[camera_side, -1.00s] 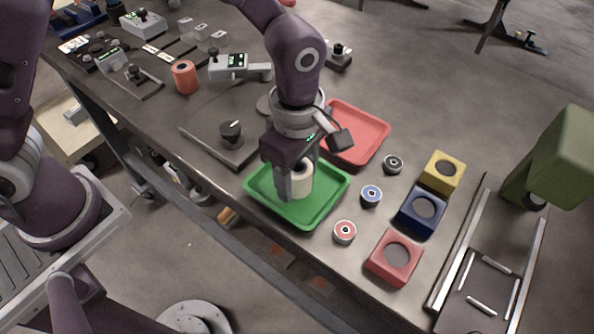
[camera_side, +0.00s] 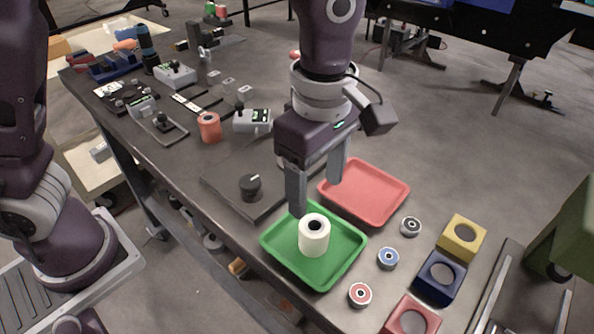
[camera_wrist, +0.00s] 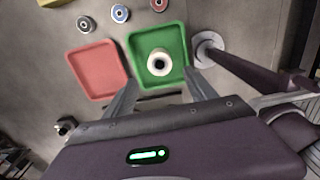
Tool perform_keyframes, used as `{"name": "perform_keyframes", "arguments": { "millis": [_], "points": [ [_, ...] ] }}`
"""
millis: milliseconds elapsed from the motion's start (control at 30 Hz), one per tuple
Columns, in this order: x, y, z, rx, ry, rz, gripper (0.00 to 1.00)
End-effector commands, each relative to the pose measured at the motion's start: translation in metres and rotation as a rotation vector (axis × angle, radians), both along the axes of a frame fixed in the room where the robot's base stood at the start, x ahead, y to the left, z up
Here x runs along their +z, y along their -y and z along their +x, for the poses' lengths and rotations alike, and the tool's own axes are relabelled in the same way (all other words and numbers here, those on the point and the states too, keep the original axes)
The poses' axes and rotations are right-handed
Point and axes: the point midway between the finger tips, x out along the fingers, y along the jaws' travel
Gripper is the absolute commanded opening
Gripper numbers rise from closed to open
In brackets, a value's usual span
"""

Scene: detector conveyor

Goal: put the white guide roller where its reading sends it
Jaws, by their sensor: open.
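The white guide roller (camera_side: 314,236) stands upright in the green tray (camera_side: 275,245), with its dark bore facing up. In the wrist view the roller (camera_wrist: 159,62) sits near the middle of the green tray (camera_wrist: 178,38). My gripper (camera_side: 318,200) is open and empty, above and behind the roller and apart from it. Its two fingers also show in the wrist view (camera_wrist: 160,92), spread to either side below the tray. The red tray (camera_side: 375,212) lies beside the green one and is empty. The detector (camera_side: 252,121) stands farther back; its reading is too small to make out.
Small rollers with red (camera_side: 360,295), blue (camera_side: 388,258) and dark (camera_side: 411,226) faces stand right of the trays. Yellow (camera_side: 463,237), blue (camera_side: 440,276) and red (camera_side: 411,318) blocks with round holes stand beyond them. An orange roller (camera_side: 209,127) stands at the back left.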

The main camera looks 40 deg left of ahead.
Motion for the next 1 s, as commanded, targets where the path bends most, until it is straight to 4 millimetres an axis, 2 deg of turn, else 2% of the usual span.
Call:
{"name": "perform_keyframes", "arguments": {
  "millis": [167, 267, 367, 433, 500, 600, 700, 767, 1000],
  "points": [
    [0.002, -0.001, 0.000, -0.004, 0.002, -0.001, 0.65],
    [0.020, -0.020, -0.003, -0.096, 0.030, -0.027, 0.65],
    [0.057, -0.066, -0.020, -0.356, 0.121, -0.060, 0.65],
    [0.079, -0.104, -0.044, -0.603, 0.212, -0.042, 0.65],
    [0.090, -0.135, -0.072, -0.856, 0.300, 0.021, 0.65],
    [0.091, -0.166, -0.110, -1.177, 0.379, 0.167, 0.65],
    [0.083, -0.182, -0.136, -1.398, 0.396, 0.301, 0.65],
    [0.079, -0.186, -0.144, -1.476, 0.393, 0.353, 0.65],
    [0.076, -0.189, -0.149, -1.540, 0.385, 0.388, 0.65]
  ]
}}
